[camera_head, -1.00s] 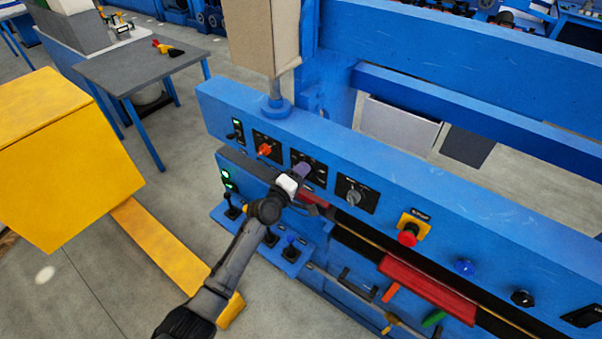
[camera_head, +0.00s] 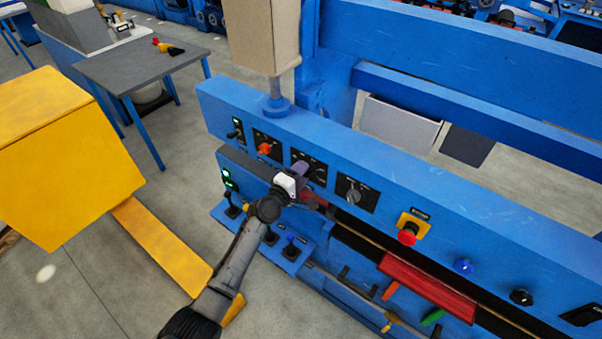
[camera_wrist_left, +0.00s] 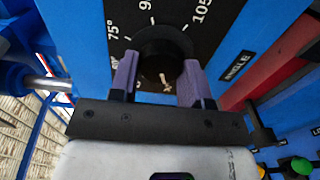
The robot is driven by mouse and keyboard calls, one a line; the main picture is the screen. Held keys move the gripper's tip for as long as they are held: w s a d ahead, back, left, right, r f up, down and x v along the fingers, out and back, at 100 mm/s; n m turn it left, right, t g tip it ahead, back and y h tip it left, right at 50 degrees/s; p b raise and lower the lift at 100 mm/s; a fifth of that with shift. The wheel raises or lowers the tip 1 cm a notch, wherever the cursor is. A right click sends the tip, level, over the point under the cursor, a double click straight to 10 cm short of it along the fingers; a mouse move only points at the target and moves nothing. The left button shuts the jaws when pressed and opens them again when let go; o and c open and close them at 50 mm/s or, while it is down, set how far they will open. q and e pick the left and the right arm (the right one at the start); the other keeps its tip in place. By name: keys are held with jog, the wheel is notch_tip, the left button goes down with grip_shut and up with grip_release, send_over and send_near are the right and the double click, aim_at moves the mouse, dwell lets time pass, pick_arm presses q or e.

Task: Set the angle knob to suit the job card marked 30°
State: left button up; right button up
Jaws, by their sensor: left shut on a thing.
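The angle knob (camera_wrist_left: 163,52) is a round black knob on a black dial plate in the left wrist view. White figures 75° and 105 stand above it, with a partly cut one between them; lower figures are partly covered. A small pale mark shows near its lower edge. The word ANGLE (camera_wrist_left: 237,66) is to the right. My left gripper (camera_wrist_left: 161,72) is shut on the knob, one purple finger on each side. In the head view the left gripper (camera_head: 301,168) reaches the same dial plate (camera_head: 318,172) and mostly hides the knob. My right gripper and a readable job card are not in view.
An orange knob (camera_head: 264,149) is left of the dial and a grey knob (camera_head: 353,196) right of it on the blue panel. A red stop button (camera_head: 407,237) is further right. Several levers (camera_head: 291,250) stand below. A yellow box (camera_head: 70,165) is at the left.

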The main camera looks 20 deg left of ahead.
pick_arm(q)
jog(key=o, duration=0.9)
jog(key=shift+s, duration=0.1)
jog(key=p+v, duration=0.2)
jog(key=v, duration=1.1)
jog(key=shift+s, duration=0.35)
